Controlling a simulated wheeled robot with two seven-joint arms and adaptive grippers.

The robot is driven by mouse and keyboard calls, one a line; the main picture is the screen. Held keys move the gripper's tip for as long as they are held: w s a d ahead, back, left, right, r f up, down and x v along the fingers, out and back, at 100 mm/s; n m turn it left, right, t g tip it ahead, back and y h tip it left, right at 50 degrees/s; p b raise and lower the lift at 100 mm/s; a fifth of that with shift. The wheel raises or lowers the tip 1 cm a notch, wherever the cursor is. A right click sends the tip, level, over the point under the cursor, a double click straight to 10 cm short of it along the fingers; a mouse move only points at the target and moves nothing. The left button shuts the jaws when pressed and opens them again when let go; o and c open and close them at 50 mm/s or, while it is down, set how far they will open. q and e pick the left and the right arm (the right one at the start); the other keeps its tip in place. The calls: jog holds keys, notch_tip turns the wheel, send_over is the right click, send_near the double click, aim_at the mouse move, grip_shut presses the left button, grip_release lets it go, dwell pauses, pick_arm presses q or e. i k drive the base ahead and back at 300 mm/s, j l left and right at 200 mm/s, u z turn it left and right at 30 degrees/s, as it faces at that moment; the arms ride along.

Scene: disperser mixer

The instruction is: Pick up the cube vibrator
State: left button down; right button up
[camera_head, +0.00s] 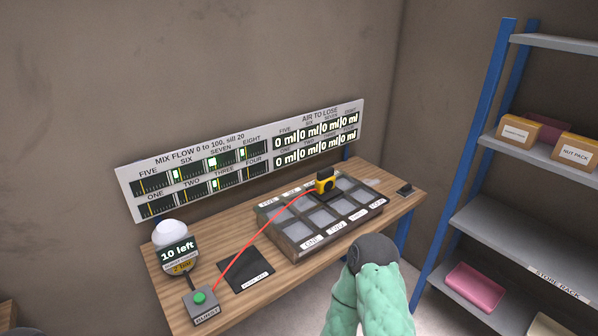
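The cube vibrator appears to be the small yellow and black device (326,183). It sits at the back of a grey tray of square compartments (287,249) on the wooden bench (228,299). A red cord or line runs from it down to a grey box with a green button (200,303). One green arm, which seems to be my right, comes in from the bottom. Its dark rounded end, my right gripper (374,258), is in front of the bench, apart from the yellow device. Its fingers cannot be made out. My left gripper is not in view.
A display board (245,158) stands behind the bench. A white-domed counter reading "10 left" (176,250) and a dark pad (246,270) are at the bench's left. Blue-posted shelves (520,210) hold boxes at right.

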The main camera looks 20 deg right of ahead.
aim_at(324, 182)
jog(key=i+l, duration=0.15)
jog(key=l, duration=0.25)
jog(key=i+l+u, duration=0.15)
jog(key=l, duration=0.25)
jog(key=i+l, duration=0.1)
jog(key=l, duration=0.35)
jog(key=i+l+u, duration=0.15)
jog(key=l, duration=0.25)
